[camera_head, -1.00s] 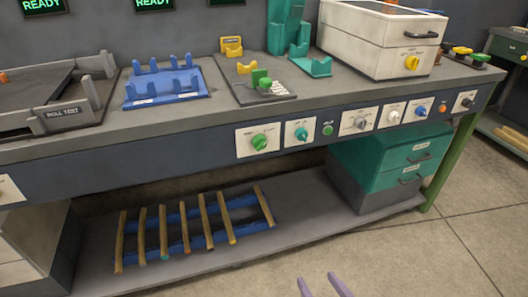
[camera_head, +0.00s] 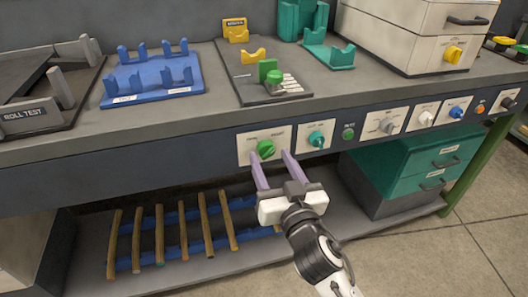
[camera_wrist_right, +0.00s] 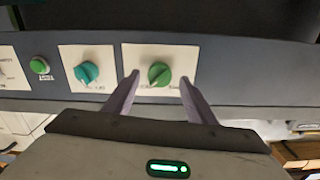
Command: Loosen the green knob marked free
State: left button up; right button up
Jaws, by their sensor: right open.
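A green knob (camera_head: 265,150) sits on a white plate (camera_head: 246,152) on the bench's front panel. Small labels flank it, too small to read surely. My right gripper (camera_head: 269,158) is open, its two purple fingers pointing at the panel just below and in front of this knob. In the right wrist view the green knob (camera_wrist_right: 159,74) lies between the fingertips of the right gripper (camera_wrist_right: 159,80), with a gap on both sides. Its pointer ridge is tilted there. My left gripper is not in view.
A teal knob (camera_head: 316,139) on its own plate is close to the right, then a green button (camera_head: 349,133) and more knobs. A green block and ribbed knob (camera_head: 275,80) stand on the bench top. Wooden sticks (camera_head: 183,232) lie on a blue rack below.

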jog(key=shift+x, duration=0.85)
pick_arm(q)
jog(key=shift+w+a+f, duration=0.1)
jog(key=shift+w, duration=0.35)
pick_arm(e)
jog(key=c, duration=1)
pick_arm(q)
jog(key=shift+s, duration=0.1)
pick_arm(e)
jog(key=shift+c, duration=0.2)
